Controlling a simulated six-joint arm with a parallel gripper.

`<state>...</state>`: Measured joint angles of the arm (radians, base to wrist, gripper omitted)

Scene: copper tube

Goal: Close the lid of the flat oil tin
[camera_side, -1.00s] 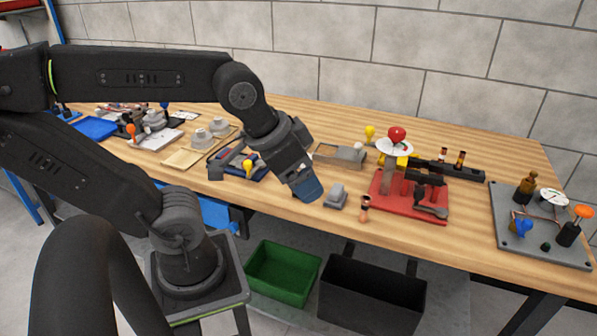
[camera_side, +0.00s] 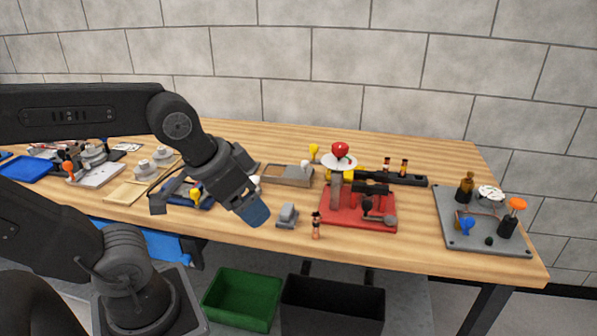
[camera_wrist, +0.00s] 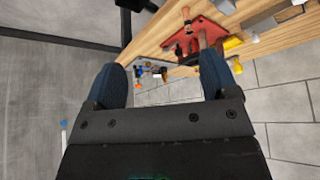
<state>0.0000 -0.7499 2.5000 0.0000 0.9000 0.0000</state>
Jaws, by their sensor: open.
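My gripper (camera_side: 254,213) hangs over the front part of the wooden bench, blue fingertips pointing down and to the right. In the wrist view its two blue fingers (camera_wrist: 163,82) are wide apart with nothing between them. A small grey object (camera_side: 287,215) sits on the bench just right of the fingertips, apart from them as far as the view shows. A flat, shallow grey-brown box (camera_side: 288,175) lies farther back. I cannot tell for sure which of these is the flat oil tin, or how its lid stands.
A red plate with clamps (camera_side: 340,217) stands to the right, beside a small copper-coloured fitting (camera_side: 316,228). A grey board with bottles and valves (camera_side: 470,236) is at the far right. Green (camera_side: 243,298) and black (camera_side: 333,310) bins stand below the bench. Bare wood lies along the front edge.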

